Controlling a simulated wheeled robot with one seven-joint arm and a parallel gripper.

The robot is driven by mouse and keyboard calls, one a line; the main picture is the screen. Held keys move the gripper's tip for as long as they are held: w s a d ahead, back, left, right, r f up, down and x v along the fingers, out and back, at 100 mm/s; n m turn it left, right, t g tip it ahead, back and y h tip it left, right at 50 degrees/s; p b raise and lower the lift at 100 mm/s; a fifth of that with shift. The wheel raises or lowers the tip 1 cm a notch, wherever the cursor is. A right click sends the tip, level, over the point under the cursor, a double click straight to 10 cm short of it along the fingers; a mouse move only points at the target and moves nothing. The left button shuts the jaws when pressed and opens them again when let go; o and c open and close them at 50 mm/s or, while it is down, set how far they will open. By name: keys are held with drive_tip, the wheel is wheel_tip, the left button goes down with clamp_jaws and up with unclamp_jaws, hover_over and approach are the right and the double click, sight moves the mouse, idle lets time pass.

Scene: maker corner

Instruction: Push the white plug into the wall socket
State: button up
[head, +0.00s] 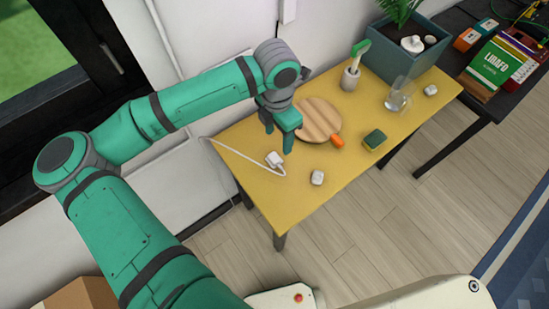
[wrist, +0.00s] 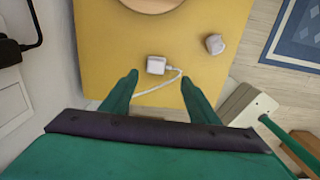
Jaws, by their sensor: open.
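The white plug (head: 274,159) lies on the yellow table near its left edge, with a white cord running from it. It also shows in the wrist view (wrist: 156,65), just beyond my fingertips. My gripper (head: 278,140) is open and empty above the table, fingers pointing down. In the wrist view, my gripper (wrist: 159,78) has its two fingers apart, one to each side of the plug and cord, not touching the plug. A white wall plate (wrist: 12,103) shows at the left of the wrist view; I cannot tell whether it is the socket.
A black plug-like block (wrist: 10,50) with a cable is by the wall. A round wooden board (head: 318,118), a sponge (head: 375,140), a small white block (head: 317,178), a glass (head: 398,95) and a planter (head: 425,55) stand on the table (head: 285,210). The table's front left is clear.

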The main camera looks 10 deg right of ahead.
drive_tip(key=shift+w+a, duration=0.2)
drive_tip(key=shift+a, duration=0.25)
hover_over(274, 157)
drive_tip(key=f, duration=0.5)
drive_tip(key=shift+w+d+f, duration=0.1)
drive_tip(key=shift+d+f, duration=0.1)
drive_tip(key=shift+f, duration=0.05)
drive_tip(key=shift+f, duration=0.1)
drive_tip(key=shift+a+f, duration=0.2)
drive_tip(key=shift+f, duration=2.35)
